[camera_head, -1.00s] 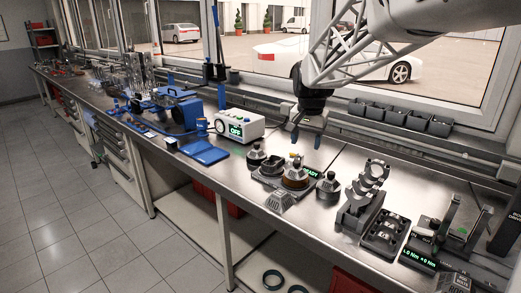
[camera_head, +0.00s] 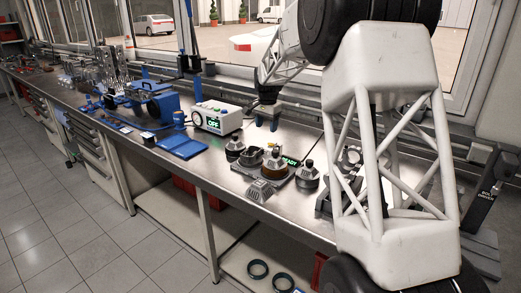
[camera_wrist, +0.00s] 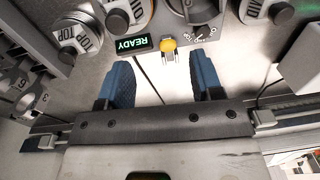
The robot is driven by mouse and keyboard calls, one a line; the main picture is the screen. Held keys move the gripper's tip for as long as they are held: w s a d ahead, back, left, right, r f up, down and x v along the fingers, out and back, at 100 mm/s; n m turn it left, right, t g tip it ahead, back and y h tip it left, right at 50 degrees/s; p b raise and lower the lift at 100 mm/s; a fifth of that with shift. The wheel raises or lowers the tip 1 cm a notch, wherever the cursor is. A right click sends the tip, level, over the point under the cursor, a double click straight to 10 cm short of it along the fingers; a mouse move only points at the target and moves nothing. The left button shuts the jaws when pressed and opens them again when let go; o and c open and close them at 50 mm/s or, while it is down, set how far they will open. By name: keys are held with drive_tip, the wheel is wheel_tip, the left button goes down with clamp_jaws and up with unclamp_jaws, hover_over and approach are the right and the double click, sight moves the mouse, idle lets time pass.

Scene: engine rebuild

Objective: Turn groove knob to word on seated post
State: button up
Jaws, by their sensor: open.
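The post station (camera_head: 268,180) stands on the bench with a lit READY display (camera_head: 290,161), which also shows in the wrist view (camera_wrist: 132,44). A dark knob (camera_wrist: 187,8) is cut off by the top edge of the wrist view, beside a fan of small words (camera_wrist: 203,36) too small to read. I cannot tell where it points. A yellow-topped part (camera_wrist: 168,45) sits beside the display. My gripper (camera_head: 268,120) has blue fingers, open and empty, behind the station and apart from it. The fingers also show in the wrist view (camera_wrist: 163,82).
Rounded metal posts (camera_head: 236,148) (camera_head: 308,176) flank the station, and a grey labelled block (camera_head: 262,192) is at its front. A white box with an OFF display (camera_head: 218,118) and a blue plate (camera_head: 182,146) are to the left. My arm link hides much of the right bench.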

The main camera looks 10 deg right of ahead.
drive_tip(key=w+f, duration=0.3)
drive_tip(key=w+f+m, duration=0.1)
drive_tip(key=w+f, duration=0.2)
drive_tip(key=w, duration=0.1)
drive_tip(key=w+f+m, duration=0.1)
drive_tip(key=w+f, duration=0.2)
drive_tip(key=w, duration=0.1)
drive_tip(key=shift+w+a, duration=0.15)
drive_tip(key=shift+a, duration=0.1)
drive_tip(key=shift+f, duration=0.1)
drive_tip(key=shift+f, duration=3.85)
drive_tip(key=shift+c, duration=0.2)
drive_tip(key=c, duration=0.9)
